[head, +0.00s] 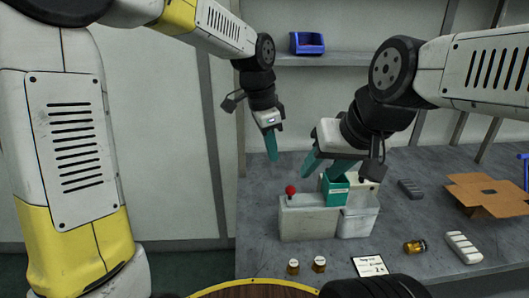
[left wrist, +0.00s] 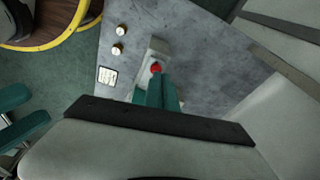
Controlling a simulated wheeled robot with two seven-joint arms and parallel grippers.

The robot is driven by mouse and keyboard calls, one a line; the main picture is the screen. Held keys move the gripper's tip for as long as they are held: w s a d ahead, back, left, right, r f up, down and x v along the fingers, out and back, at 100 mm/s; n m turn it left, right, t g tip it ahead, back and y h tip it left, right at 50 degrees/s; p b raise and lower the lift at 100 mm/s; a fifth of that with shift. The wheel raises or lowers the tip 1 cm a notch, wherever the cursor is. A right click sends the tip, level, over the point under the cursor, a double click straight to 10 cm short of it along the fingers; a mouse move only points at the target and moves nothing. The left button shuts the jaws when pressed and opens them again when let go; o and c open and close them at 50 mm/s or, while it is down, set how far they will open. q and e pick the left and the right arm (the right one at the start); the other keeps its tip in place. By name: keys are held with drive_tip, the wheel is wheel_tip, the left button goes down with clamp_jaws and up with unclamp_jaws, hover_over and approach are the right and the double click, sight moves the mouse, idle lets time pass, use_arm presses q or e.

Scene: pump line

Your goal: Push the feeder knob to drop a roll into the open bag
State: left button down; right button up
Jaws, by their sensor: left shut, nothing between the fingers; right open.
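The feeder is a pale grey box (head: 308,220) on the table, with a red ball knob (head: 291,189) standing on its left end. The knob also shows in the left wrist view (left wrist: 155,68), just beyond my fingertips. My left gripper (head: 271,155) is shut and empty, above and slightly left of the knob, apart from it. A teal-green bag (head: 336,191) with pale print stands at the feeder's right part. My right gripper (head: 335,172) is open over the bag, its fingers spread; I cannot tell whether they touch it. No roll is visible.
Two small amber bottles (head: 306,266) and a printed card (head: 369,266) lie in front. An amber bottle (head: 415,247) lies on its side near a white ribbed block (head: 463,247). An open cardboard box (head: 487,193) is at right. The table left of the feeder is clear.

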use_arm(q)
wheel_tip(320, 180, down, 2)
drive_tip(key=w+d+m, duration=0.1)
drive_tip(key=d+m, duration=0.1)
drive_tip(key=g, duration=0.1)
approach(302, 198)
drive_tip(key=shift+a+f, duration=0.8)
drive_tip(key=shift+f, duration=0.3)
drive_tip(key=shift+a+f, duration=0.8)
drive_tip(key=shift+f, duration=0.35)
drive_tip(key=shift+a+f, duration=0.8)
drive_tip(key=shift+f, duration=0.3)
drive_tip(key=shift+d, duration=3.15)
drive_tip(key=shift+a, duration=0.1)
drive_tip(key=a, duration=1)
